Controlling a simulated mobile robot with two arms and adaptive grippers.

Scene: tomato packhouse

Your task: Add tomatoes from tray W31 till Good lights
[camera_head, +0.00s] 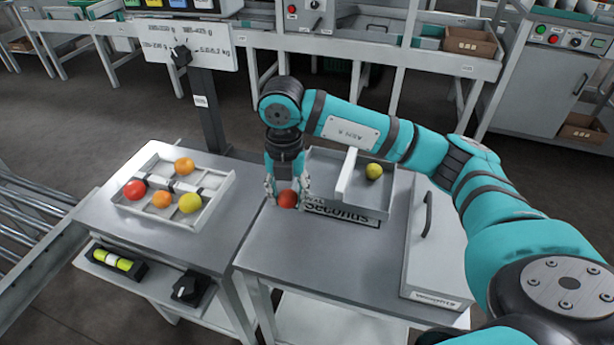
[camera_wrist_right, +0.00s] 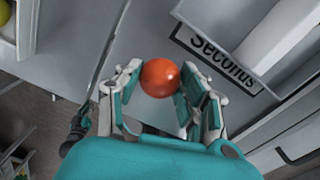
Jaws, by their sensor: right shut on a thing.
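My right gripper (camera_head: 287,192) points down and is shut on a red tomato (camera_head: 287,199), just left of the Seconds tray. In the right wrist view the red tomato (camera_wrist_right: 160,77) sits between the fingertips of the right gripper (camera_wrist_right: 158,85). I cannot tell its height above the table. On the left table a white divided tray (camera_head: 218,203) holds a red tomato (camera_head: 135,190), two orange ones (camera_head: 184,165) (camera_head: 162,200) and a yellow one (camera_head: 190,203). I cannot read a W31 label or make out a Good light. My left gripper is not in view.
The divided tray marked Seconds (camera_head: 322,158) holds a yellow-green tomato (camera_head: 374,171). A grey box with a handle (camera_head: 432,245) stands at the right. A post carries a sign (camera_head: 185,45) with weight ranges. Bare tabletop (camera_head: 320,260) lies in front of the Seconds tray.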

